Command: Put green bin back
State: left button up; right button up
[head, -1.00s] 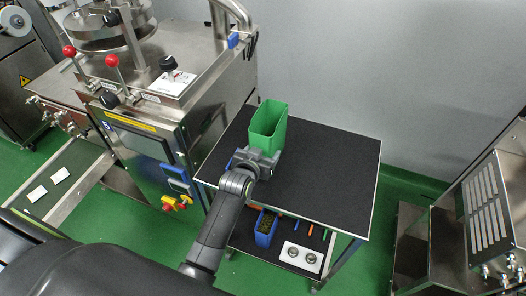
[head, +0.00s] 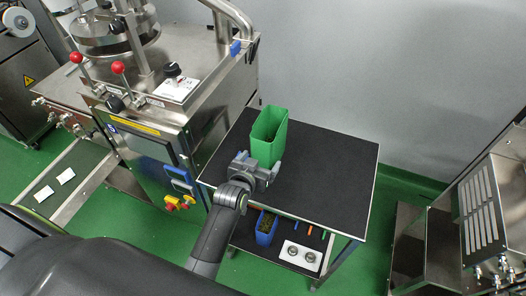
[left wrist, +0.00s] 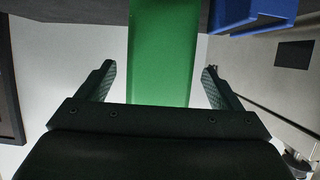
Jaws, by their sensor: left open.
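The green bin (head: 268,135) stands upright on the black top of the table (head: 325,180), near its back left corner. Something dark lies inside it. My left gripper (head: 259,166) is open just in front of the bin, on the near side. In the left wrist view the bin (left wrist: 162,55) shows between the two spread fingers of my left gripper (left wrist: 160,85), with a gap on each side. My right gripper is not in view.
A blue bin (head: 265,228) with greenish contents sits on the lower shelf, beside small coloured tools and a white plate (head: 300,256). A steel machine (head: 165,110) stands close on the left. The tabletop right of the bin is clear.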

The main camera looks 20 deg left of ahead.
pick_arm(q)
jog(key=p+v, duration=0.4)
jog(key=v, duration=0.4)
jog(key=s+a+f+g, duration=0.1)
jog(key=s+f+g, duration=0.1)
jog(key=s+f, duration=0.45)
jog(key=s+a+f+g, duration=0.2)
jog(key=s+f, duration=0.2)
jog(key=f, duration=0.6)
jog(key=s+a+f+g, duration=0.1)
jog(key=s+f+g, duration=0.3)
jog(key=f, duration=0.5)
jog(key=s+a+f+g, duration=0.2)
jog(key=s+f, duration=0.3)
jog(key=s, duration=0.7)
jog(key=s+a+f+n+g+y, duration=0.1)
jog(key=s+a+f, duration=0.4)
jog(key=s, duration=0.7)
jog(key=shift+s+f+g, duration=0.15)
jog(key=shift+f+g, duration=0.4)
jog(key=shift+g, duration=0.05)
